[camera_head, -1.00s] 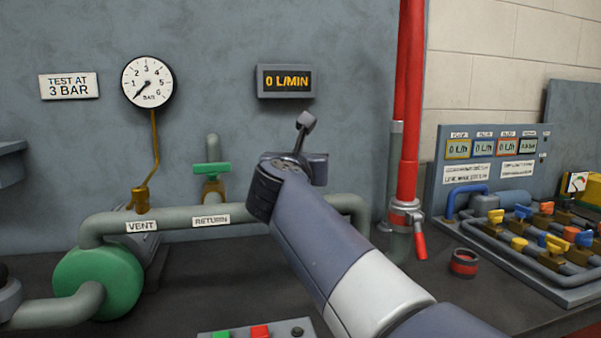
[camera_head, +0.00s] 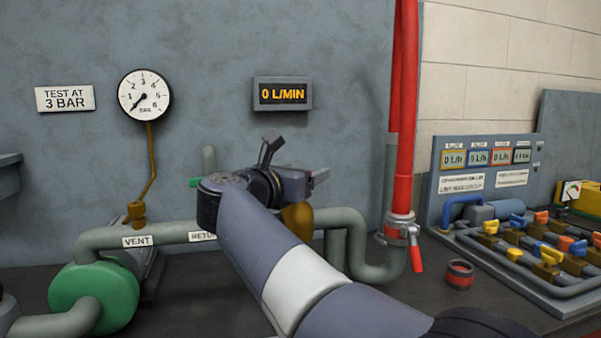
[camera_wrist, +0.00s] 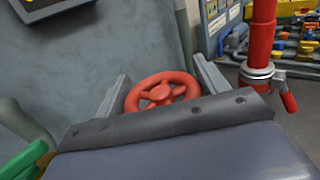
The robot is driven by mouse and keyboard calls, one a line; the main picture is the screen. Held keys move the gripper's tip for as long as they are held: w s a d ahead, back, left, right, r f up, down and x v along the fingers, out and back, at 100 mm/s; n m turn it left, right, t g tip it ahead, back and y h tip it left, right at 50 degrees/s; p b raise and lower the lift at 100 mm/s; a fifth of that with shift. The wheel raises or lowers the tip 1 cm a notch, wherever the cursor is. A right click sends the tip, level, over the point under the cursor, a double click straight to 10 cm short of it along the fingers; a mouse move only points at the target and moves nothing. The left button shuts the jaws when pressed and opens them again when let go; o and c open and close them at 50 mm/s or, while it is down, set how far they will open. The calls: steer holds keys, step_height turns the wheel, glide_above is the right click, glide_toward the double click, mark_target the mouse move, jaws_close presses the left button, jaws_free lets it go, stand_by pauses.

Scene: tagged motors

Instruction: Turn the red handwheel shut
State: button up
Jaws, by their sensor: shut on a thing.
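The red handwheel (camera_wrist: 163,91) shows in the wrist view, with a round rim and spokes around a hub. My gripper (camera_wrist: 162,84) has one finger on each side of the wheel and is shut on it. In the head view my gripper (camera_head: 318,178) is in front of the wall, above the pipework, and my arm hides the handwheel. A brass valve body (camera_head: 298,220) shows just below the gripper.
The flow display (camera_head: 283,94) reads 0 L/MIN, and the gauge (camera_head: 145,95) needle points low. A green-handled valve (camera_head: 195,183) is partly hidden left of my arm. A red vertical pipe (camera_head: 404,120) with a red lever stands to the right.

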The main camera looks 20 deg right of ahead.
steer(key=o, duration=1)
steer(key=shift+a, duration=0.1)
steer(key=p+v, duration=0.1)
steer(key=v, duration=0.9)
steer(key=shift+s+a, duration=0.2)
steer(key=shift+s, duration=0.05)
steer(key=b+x, duration=0.1)
steer(key=x, duration=1)
